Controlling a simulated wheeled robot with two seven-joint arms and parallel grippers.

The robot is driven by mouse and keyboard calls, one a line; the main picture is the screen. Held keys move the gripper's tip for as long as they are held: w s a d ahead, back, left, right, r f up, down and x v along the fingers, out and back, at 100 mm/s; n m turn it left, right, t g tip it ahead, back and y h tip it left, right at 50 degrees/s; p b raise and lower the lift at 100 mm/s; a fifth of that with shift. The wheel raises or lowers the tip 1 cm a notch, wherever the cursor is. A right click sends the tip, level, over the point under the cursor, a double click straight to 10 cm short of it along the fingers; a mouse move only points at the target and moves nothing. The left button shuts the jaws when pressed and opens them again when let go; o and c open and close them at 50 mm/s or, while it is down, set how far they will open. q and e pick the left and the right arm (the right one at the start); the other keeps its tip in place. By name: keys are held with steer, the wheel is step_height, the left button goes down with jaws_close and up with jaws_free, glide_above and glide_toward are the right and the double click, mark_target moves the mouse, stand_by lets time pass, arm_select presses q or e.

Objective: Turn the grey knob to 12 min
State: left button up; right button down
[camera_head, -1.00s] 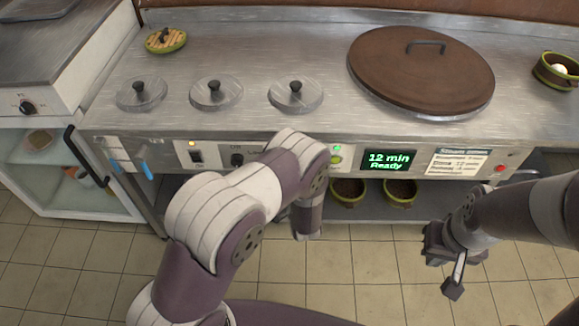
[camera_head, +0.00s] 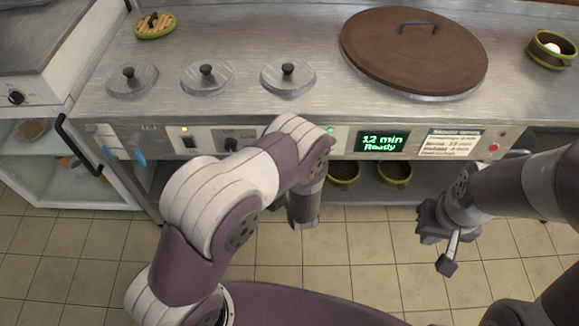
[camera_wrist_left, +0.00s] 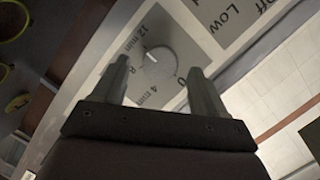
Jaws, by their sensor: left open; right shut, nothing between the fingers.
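In the head view my left arm hides the knob and that gripper. The display (camera_head: 382,144) reads "12 min Ready" in green. My right gripper (camera_head: 447,264) is shut and empty, out in front of the counter at the right.
A big brown lid (camera_head: 412,60) and several small metal lids (camera_head: 207,80) lie on the steel counter (camera_head: 250,35). Bowls (camera_head: 393,175) stand on the shelf below. Tiled floor in front is clear.

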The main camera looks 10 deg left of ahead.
arm_select(q)
steer(key=p+v, duration=0.1)
steer(key=v, duration=1)
